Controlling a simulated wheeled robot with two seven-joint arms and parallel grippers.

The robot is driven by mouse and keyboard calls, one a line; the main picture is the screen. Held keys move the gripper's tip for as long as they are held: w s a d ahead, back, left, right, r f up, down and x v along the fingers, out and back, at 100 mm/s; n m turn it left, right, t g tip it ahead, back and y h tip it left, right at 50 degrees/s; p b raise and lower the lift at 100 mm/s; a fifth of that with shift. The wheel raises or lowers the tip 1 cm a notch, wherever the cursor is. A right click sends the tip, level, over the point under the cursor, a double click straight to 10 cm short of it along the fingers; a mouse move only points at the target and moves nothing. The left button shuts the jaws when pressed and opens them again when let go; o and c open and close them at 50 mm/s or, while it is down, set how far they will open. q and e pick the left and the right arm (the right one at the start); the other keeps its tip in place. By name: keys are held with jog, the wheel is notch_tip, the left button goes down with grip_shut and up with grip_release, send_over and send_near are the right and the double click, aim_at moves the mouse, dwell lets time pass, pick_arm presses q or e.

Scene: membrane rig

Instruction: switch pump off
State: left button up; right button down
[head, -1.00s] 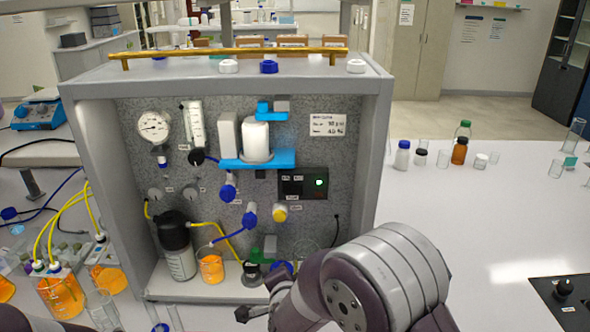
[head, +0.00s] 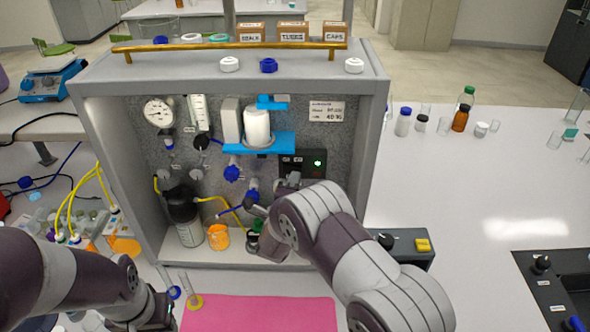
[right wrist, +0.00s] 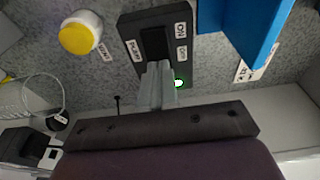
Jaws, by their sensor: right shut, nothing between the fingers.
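The black pump switch panel (head: 308,172) is on the back wall of the rig, with its green lamp (head: 318,163) lit. In the right wrist view the panel (right wrist: 182,70) shows ON and OFF labels and a dark rocker (right wrist: 155,42). My right gripper (head: 292,180) is shut and empty at the panel's lower edge. Its tips (right wrist: 157,68) overlap the near end of the rocker in the wrist view; I cannot tell whether they touch it. The lamp (right wrist: 179,84) is right beside the fingers. My left gripper (head: 150,312) is low at the left; its jaws are unclear.
A blue bracket (head: 258,150) sticks out above and left of the panel. A yellow-capped knob (right wrist: 80,35) stands beside it in the wrist view. Blue valves (head: 232,173) and a bottle (head: 184,210) are further left. A pink mat (head: 258,315) lies in front.

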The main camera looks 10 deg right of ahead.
jog(key=shift+w+d+r, duration=0.1)
jog(key=shift+w+d, duration=0.05)
jog(key=shift+w, duration=0.4)
jog(key=shift+d, duration=0.1)
jog(key=n+y+b, duration=0.1)
jog(key=b, duration=0.1)
jog(key=d+n+t+y+b, duration=0.1)
jog(key=y+b, duration=0.1)
jog(key=b, duration=0.1)
jog(key=n+y+b, duration=0.1)
jog(key=b, duration=0.1)
jog(key=shift+w+d+r+y, duration=0.15)
jog(key=shift+w+r+y, duration=0.1)
jog(key=shift+y, duration=0.15)
